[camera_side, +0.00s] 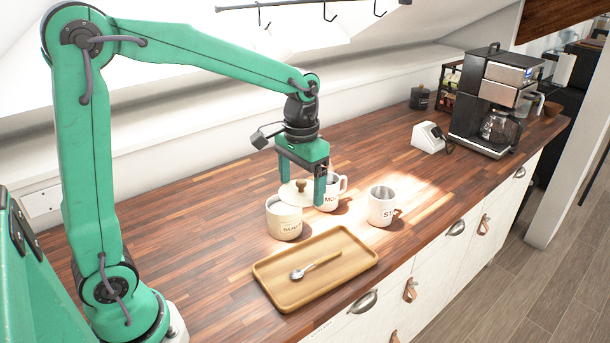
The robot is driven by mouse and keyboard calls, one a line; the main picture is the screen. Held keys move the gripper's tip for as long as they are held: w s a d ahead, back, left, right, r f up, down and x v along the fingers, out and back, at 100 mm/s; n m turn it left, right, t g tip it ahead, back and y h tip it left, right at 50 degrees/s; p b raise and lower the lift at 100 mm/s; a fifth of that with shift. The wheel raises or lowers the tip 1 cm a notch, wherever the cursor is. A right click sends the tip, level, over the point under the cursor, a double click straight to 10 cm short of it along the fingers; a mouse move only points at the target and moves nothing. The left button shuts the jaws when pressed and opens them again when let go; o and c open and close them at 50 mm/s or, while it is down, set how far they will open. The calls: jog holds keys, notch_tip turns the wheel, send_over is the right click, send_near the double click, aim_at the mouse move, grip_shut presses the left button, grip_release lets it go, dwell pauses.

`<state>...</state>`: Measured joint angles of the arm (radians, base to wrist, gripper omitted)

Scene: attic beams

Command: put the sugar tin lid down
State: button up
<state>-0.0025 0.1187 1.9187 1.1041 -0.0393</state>
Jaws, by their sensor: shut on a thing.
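My gripper (302,182) is shut on the sugar tin lid (294,195), a pale disc with a brown wooden knob. The lid is held tilted in the picture, over or just above the sugar tin (285,222), a cream tin with dark lettering. I cannot tell whether the lid touches the tin's rim. The tin stands upright on the wooden counter, behind the tray.
A wooden tray (262,272) with a spoon (316,265) on it lies in front of the tin. White mugs (381,206) and (328,198) stand to the right and behind. A coffee machine (495,100) and a small white device (428,137) stand farther back. The counter (190,240) left of the tin is clear.

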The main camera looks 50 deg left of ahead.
jog(key=s+f+n, duration=0.4)
jog(key=s+f, duration=0.3)
jog(key=s, duration=0.6)
jog(key=shift+a+f, duration=0.15)
jog(key=shift+f, duration=0.2)
send_over(235, 252)
notch_tip(235, 252, down, 7)
dwell(0.4)
jog(key=shift+f, duration=0.1)
jog(key=shift+f, duration=1.9)
